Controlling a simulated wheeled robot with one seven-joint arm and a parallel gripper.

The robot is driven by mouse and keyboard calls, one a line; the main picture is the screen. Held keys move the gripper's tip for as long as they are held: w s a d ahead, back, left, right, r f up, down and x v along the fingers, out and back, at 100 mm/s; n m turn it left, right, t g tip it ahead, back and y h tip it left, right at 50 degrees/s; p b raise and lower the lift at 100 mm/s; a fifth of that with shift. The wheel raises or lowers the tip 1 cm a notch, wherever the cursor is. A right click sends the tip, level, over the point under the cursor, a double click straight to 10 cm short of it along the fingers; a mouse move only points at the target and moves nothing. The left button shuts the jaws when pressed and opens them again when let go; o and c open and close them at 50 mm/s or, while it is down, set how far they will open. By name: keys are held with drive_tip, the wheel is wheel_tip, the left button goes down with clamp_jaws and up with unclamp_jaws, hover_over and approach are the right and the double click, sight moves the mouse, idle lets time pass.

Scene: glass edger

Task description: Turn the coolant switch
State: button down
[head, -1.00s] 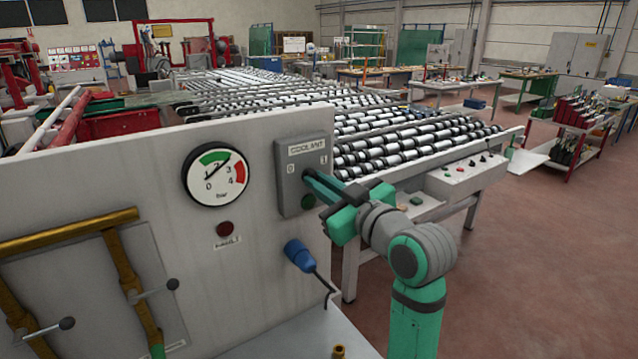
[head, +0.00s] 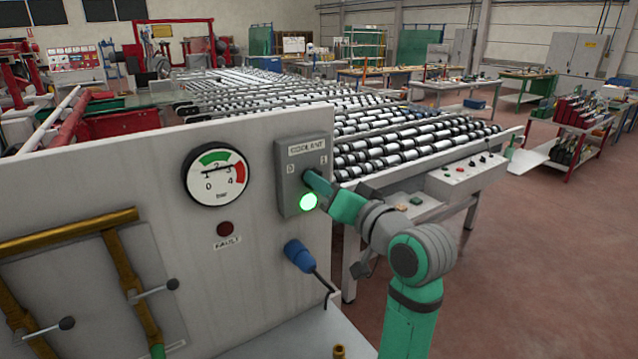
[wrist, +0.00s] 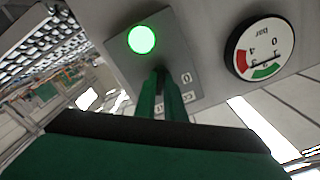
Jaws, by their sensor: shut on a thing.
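The coolant switch box (head: 288,187) is a grey plate labelled COOLANT with marks 0 and 1, on the upright panel; it also shows in the wrist view (wrist: 190,55). A green lamp (head: 308,201) low on the box is lit, and it glows in the wrist view (wrist: 141,40). My gripper (head: 310,181) reaches the box from the right, its fingers rolled over at a slant. In the wrist view its two green fingers (wrist: 161,75) are close together on the switch knob at the plate. The fingers hide nearly all of the knob, so its exact angle cannot be seen.
A blue plug (head: 299,255) with a cable sticks out under the box. A roller conveyor (head: 420,140) stands behind the arm.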

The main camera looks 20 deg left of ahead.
drive_tip(key=shift+m, duration=0.6)
drive_tip(key=shift+f, duration=0.1)
drive_tip(key=c, duration=1.8)
unclamp_jaws()
drive_tip(key=shift+c, duration=0.2)
drive_tip(key=v, duration=1.1)
